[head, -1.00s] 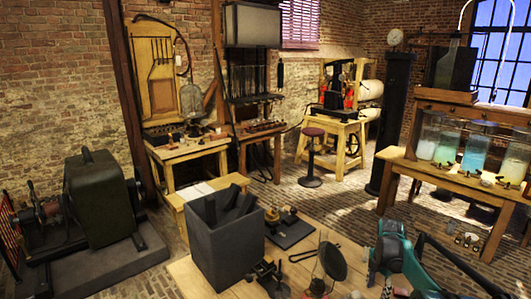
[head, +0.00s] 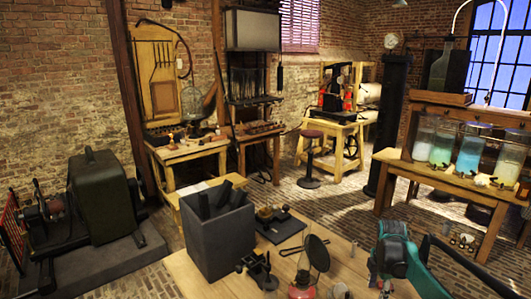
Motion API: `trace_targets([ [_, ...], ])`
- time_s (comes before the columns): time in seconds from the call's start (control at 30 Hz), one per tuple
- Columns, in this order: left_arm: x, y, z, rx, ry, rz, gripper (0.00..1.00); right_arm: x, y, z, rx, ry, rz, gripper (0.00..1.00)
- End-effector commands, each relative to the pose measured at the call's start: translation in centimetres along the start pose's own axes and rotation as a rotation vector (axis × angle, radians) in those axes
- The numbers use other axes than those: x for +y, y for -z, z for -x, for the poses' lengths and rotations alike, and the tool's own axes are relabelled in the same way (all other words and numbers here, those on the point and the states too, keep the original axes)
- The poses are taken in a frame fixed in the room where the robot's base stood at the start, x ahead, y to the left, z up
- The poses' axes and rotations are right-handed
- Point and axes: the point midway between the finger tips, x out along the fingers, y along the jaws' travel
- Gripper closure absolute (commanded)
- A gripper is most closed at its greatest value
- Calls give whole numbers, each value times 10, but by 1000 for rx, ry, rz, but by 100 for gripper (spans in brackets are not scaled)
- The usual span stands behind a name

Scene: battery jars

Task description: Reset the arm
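My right arm, teal and black, comes in at the lower right. Its gripper end (head: 385,284) is above the right side of the wooden table (head: 345,262) in the foreground. The fingers are small and partly cut off by the bottom edge, so I cannot tell whether they are open or shut. I see nothing clearly held. My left gripper is not in view.
On the table are a dark grey box (head: 219,248) holding dark slabs, a red-based lamp (head: 303,291) with a round dark disc, and small black instruments (head: 258,268). Glass jars (head: 470,150) stand on a bench at right. A green-cased machine (head: 103,195) is at left.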

Motion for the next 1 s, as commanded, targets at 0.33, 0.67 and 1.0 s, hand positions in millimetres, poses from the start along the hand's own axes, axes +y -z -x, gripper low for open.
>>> trace_targets([
  [0.33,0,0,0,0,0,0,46,-42,55,64,-3,-123,-361,51],
  [0.67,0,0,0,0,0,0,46,-136,134,111,121,-312,-959,51],
  [1.0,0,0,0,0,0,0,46,-226,189,94,374,-414,-1498,51],
])
